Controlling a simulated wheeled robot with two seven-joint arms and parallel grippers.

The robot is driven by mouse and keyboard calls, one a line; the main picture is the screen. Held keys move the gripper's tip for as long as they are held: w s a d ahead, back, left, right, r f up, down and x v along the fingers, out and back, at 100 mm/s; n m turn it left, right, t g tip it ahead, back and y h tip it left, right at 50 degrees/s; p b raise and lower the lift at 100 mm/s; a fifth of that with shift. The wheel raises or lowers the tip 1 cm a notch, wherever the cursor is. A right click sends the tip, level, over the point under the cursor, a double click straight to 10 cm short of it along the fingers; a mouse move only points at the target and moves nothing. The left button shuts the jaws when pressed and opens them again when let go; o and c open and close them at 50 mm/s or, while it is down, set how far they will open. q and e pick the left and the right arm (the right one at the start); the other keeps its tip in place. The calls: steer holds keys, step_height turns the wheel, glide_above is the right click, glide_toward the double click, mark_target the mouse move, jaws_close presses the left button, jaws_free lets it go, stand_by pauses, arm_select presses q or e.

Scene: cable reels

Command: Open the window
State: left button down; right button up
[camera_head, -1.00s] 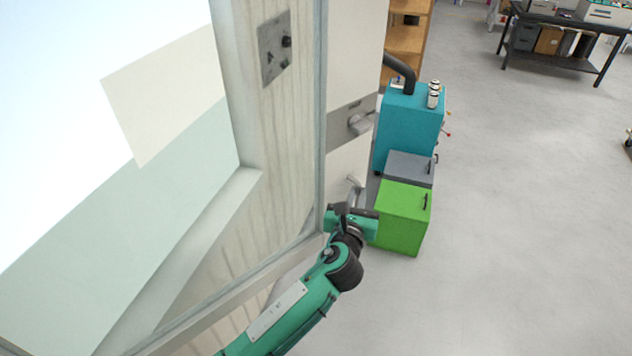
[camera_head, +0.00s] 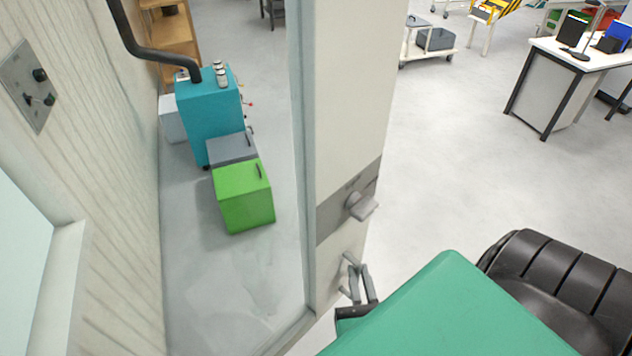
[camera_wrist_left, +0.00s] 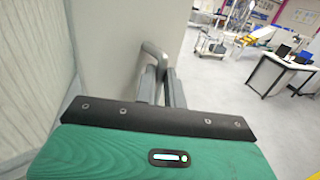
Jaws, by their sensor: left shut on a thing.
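The window's white frame edge (camera_head: 345,110) stands upright in the middle of the head view, away from the panelled wall at left. Its glass (camera_head: 225,285) is see-through, with cabinets visible behind it. A grey plate with a latch knob (camera_head: 360,205) sits on the frame, above a bar handle (camera_head: 347,261). My left gripper (camera_head: 364,286) is at this handle, shut on it. In the left wrist view the handle's bent top (camera_wrist_left: 152,52) rises at the two fingers (camera_wrist_left: 160,86); its lower part is hidden. My right gripper is not in view.
Green (camera_head: 243,196), grey and teal (camera_head: 210,110) cabinets stand behind the glass. The panelled wall (camera_head: 110,130) with a switch plate (camera_head: 30,85) is at left. Open floor (camera_head: 455,170) lies right of the frame, with a white desk (camera_head: 575,70) farther back.

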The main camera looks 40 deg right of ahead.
arm_select(q)
steer(key=s, duration=0.8)
steer(key=shift+f, duration=0.15)
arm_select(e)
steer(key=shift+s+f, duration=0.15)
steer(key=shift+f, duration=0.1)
arm_select(q)
steer(key=shift+s+d, duration=0.1)
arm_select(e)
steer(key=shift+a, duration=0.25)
arm_select(q)
steer(key=c, duration=1.5)
jaws_free()
steer(key=shift+c, duration=0.2)
steer(key=shift+o, duration=0.2)
steer(key=shift+a, duration=0.25)
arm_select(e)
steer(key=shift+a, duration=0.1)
arm_select(q)
steer(key=shift+d, duration=0.1)
